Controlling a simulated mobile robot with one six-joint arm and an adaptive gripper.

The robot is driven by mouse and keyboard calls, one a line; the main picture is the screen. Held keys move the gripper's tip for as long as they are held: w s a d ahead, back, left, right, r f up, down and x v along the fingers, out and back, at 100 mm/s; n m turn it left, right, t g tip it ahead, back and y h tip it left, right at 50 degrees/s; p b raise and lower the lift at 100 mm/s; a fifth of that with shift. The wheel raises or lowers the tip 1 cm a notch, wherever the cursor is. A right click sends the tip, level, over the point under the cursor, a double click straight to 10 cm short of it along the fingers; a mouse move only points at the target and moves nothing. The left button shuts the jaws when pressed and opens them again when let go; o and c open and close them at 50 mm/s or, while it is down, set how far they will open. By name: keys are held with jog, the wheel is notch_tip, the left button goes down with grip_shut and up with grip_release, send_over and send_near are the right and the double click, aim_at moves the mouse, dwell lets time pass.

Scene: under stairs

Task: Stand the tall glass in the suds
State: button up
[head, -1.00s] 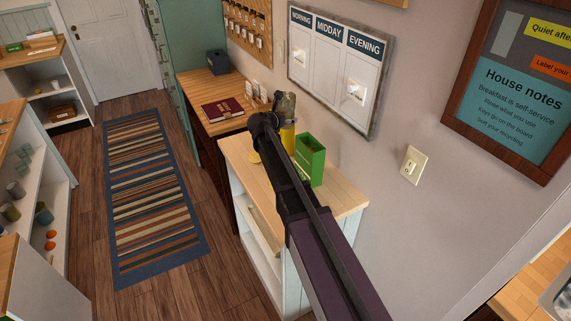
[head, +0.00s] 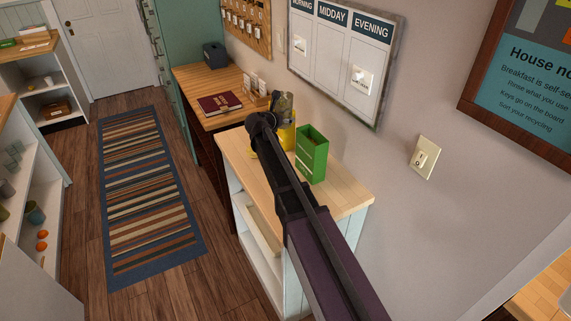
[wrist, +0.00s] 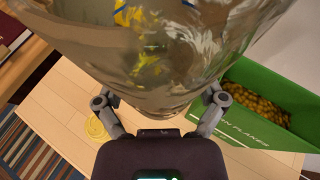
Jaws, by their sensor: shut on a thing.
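The tall glass is a clear, smoky vessel (wrist: 150,50) filling the upper middle of the wrist view. My gripper (wrist: 160,105) is shut on it, with one finger on each side. In the head view, the glass (head: 284,100) shows as a small grey shape at the far end of my arm, above the light wooden cabinet top. My arm hides most of the gripper there. The suds are not in view.
The cabinet top (head: 340,196) bears a green box (head: 312,160) of flakes, close right of the glass in the wrist view (wrist: 250,120). A yellow thing (head: 287,136) is partly hidden by my arm. A desk holds a red book (head: 220,103). The striped rug (head: 150,200) is clear.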

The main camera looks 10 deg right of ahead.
notch_tip(320, 180, down, 14)
jog(key=b, duration=1.4)
jog(key=shift+d, duration=0.1)
dwell(0.3)
jog(key=shift+f+b, duration=1.95)
jog(key=shift+b, duration=0.1)
jog(key=shift+f, duration=0.1)
jog(key=o, duration=1)
